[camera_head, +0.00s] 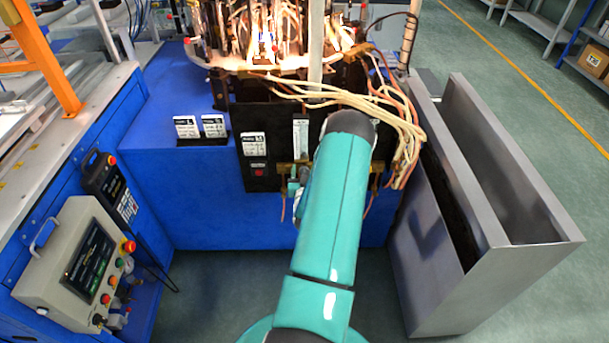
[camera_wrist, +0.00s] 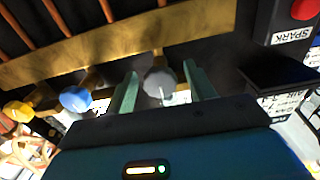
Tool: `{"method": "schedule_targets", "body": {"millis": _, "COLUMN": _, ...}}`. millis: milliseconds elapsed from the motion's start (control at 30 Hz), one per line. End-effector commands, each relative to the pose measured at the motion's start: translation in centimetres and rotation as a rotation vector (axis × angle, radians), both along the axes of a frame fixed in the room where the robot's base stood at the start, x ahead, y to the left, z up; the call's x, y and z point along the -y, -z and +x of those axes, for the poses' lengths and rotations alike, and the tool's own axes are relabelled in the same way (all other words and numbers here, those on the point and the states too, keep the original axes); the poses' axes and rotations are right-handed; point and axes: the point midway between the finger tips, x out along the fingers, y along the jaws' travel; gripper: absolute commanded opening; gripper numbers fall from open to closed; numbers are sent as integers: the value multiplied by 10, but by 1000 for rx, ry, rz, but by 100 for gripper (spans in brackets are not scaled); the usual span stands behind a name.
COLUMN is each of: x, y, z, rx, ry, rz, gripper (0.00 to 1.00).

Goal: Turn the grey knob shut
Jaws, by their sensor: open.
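The grey knob (camera_wrist: 159,82) shows in the wrist view, on a short stem below a brass bar (camera_wrist: 130,38). My gripper (camera_wrist: 163,85) is open, with one green finger on each side of the knob. I cannot tell whether the fingers touch it. A blue knob (camera_wrist: 76,98) and a yellow knob (camera_wrist: 18,111) are on the same bar to the left. In the head view my teal arm covers much of the black panel (camera_head: 275,122), and the grey knob and my gripper's fingertips are hidden there.
A red button over a SPARK label (camera_wrist: 291,37) is at the upper right of the wrist view. Pale hoses (camera_head: 330,90) hang by the panel. A grey metal bin (camera_head: 470,220) stands right, and a control box (camera_head: 85,262) stands left. Open floor lies in front.

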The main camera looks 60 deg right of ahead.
Motion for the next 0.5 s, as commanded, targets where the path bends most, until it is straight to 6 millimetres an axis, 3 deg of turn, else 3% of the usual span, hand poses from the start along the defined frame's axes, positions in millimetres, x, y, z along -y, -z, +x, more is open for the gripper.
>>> {"method": "schedule_targets", "body": {"millis": 167, "x": -15, "y": 1, "z": -7, "rx": -1, "ry": -1, "rz": 3, "gripper": 54}}
{"method": "schedule_targets", "body": {"millis": 500, "x": -79, "y": 1, "z": -40, "rx": -2, "ry": -2, "rz": 4, "gripper": 54}}
